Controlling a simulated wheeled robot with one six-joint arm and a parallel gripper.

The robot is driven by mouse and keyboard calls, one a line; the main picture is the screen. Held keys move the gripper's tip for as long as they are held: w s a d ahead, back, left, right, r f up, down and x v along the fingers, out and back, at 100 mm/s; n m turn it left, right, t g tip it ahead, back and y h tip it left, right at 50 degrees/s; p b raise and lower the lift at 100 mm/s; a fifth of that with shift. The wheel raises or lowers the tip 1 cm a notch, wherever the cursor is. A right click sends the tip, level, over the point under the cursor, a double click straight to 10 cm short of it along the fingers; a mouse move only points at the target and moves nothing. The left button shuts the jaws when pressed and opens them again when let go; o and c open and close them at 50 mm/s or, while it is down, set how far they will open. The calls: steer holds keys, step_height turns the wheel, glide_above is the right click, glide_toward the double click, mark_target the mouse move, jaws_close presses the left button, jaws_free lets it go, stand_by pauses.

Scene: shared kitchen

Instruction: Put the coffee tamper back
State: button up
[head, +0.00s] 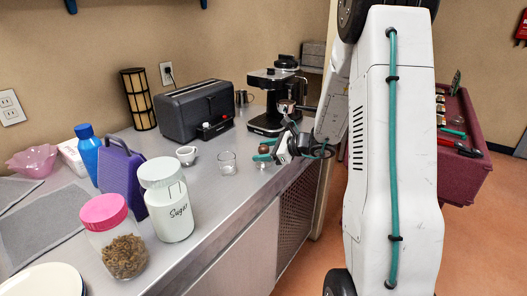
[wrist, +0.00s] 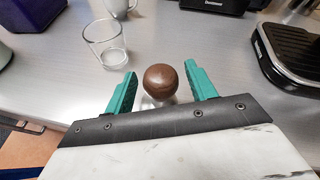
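The coffee tamper shows in the wrist view as a round brown wooden knob (wrist: 161,80) over a pale, shiny base that is mostly hidden. My gripper (wrist: 161,73) is open, with one teal finger on each side of the knob. A gap shows between the knob and each finger, so neither appears to touch it. In the head view my gripper (head: 268,151) is low over the counter's front edge, in front of the black coffee machine (head: 272,98), with the tamper's brown knob (head: 263,149) at its fingers.
A clear glass (head: 227,163) and a small white jug (head: 186,155) stand left of my gripper. A black toaster (head: 195,108) is behind them. A sugar jar (head: 166,200) and a pink-lidded jar (head: 114,238) stand nearer on the steel counter (head: 232,205).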

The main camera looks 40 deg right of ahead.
steer(key=shift+s+d+r, duration=0.1)
steer(key=shift+r, duration=0.15)
steer(key=v, duration=1.1)
steer(key=s+a+r+n+g+y, duration=0.1)
steer(key=s+a+r+n+g, duration=0.15)
steer(key=a+n, duration=0.35)
steer(key=s+a+r+n+g, duration=0.2)
steer(key=s+a+n+g, duration=0.15)
steer(key=a, duration=0.45)
steer(key=s+a+r+n+g+y, duration=0.1)
steer(key=s+a+r+n+g, duration=0.2)
steer(key=a, duration=0.4)
steer(key=s+a+n+h, duration=0.1)
steer(key=s+n+h, duration=0.3)
steer(key=s+n, duration=0.3)
steer(key=s+a+r+n+g+h, duration=0.1)
steer(key=s+a+n+h, duration=0.1)
steer(key=s+n+h, duration=0.2)
steer(key=s+n, duration=0.3)
steer(key=s, duration=0.3)
steer(key=shift+a+r+n+h, duration=0.25)
steer(key=shift+a+n+h, duration=0.05)
steer(key=shift+n, duration=0.05)
